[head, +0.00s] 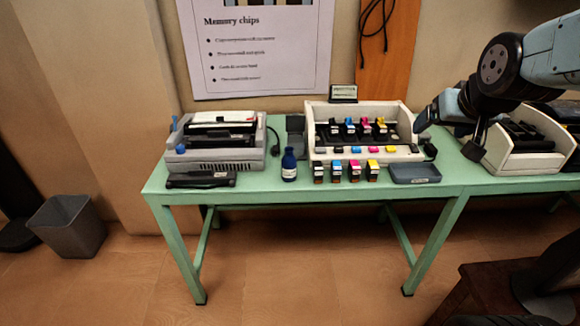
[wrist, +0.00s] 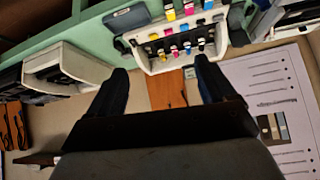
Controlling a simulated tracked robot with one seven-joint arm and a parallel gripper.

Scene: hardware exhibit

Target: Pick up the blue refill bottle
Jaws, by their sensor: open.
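The blue refill bottle (head: 289,165) stands upright on the green table near its front edge, left of the small ink cartridges. It has a dark blue body and a pale label. My gripper (head: 447,137) is at the right in the head view, above the table and well to the right of the bottle. In the wrist view my gripper (wrist: 158,72) shows its two dark fingers apart with nothing between them. I cannot make out the bottle in the wrist view.
A white printer (head: 318,150) with coloured cartridges (head: 354,171) in front stands right of the bottle. A grey printer (head: 212,157) is to its left. A blue-grey tray (head: 415,173) and another white machine (head: 500,158) are further right. A stool (head: 500,285) stands on the floor.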

